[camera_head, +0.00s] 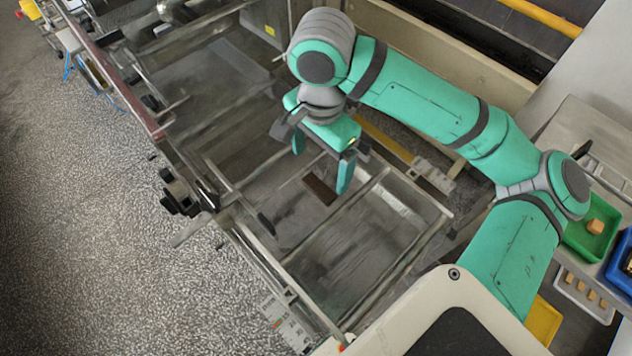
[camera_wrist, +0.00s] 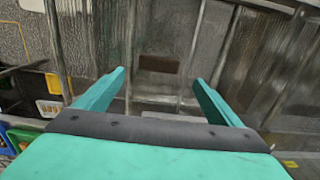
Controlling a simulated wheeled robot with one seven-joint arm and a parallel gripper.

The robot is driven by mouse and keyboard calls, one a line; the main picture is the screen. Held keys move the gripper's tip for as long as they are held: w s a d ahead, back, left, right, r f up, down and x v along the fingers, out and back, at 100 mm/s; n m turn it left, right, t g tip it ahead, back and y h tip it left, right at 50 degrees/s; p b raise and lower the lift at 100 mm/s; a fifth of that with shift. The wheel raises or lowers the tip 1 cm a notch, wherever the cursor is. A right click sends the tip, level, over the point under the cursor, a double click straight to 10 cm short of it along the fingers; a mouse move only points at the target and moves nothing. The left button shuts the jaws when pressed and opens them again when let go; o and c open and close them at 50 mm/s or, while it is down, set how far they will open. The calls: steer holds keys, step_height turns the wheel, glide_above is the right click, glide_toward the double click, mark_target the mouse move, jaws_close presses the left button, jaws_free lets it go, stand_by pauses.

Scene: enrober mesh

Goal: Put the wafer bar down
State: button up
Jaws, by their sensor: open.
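The wafer bar (camera_head: 320,189) is a dark brown rectangle lying flat on the grey mesh surface (camera_head: 345,250) inside the machine's frame. In the wrist view the bar (camera_wrist: 158,64) shows beyond the fingertips, roughly centred between them. My gripper (camera_head: 320,172) points down over the bar with its two green fingers spread wide. Nothing is held between the fingers in the wrist view (camera_wrist: 160,76). A gap shows between the fingers and the bar, but its exact height cannot be told.
Metal rails and crossbars (camera_head: 370,200) frame the mesh around the bar. A green tray (camera_head: 597,228) with a tan block, a white tray (camera_head: 582,294) with several small pieces, and a blue tray (camera_head: 622,262) stand at the right. Speckled floor (camera_head: 90,220) lies open at the left.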

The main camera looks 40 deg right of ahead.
mark_target(319, 187)
step_height(319, 187, down, 2)
steer(key=shift+f, duration=0.25)
steer(key=shift+s+a+f, duration=0.1)
steer(key=shift+f, duration=1.2)
steer(key=shift+s+a+f, duration=0.1)
steer(key=shift+f, duration=1.2)
steer(key=shift+c, duration=0.5)
steer(key=c, duration=0.8)
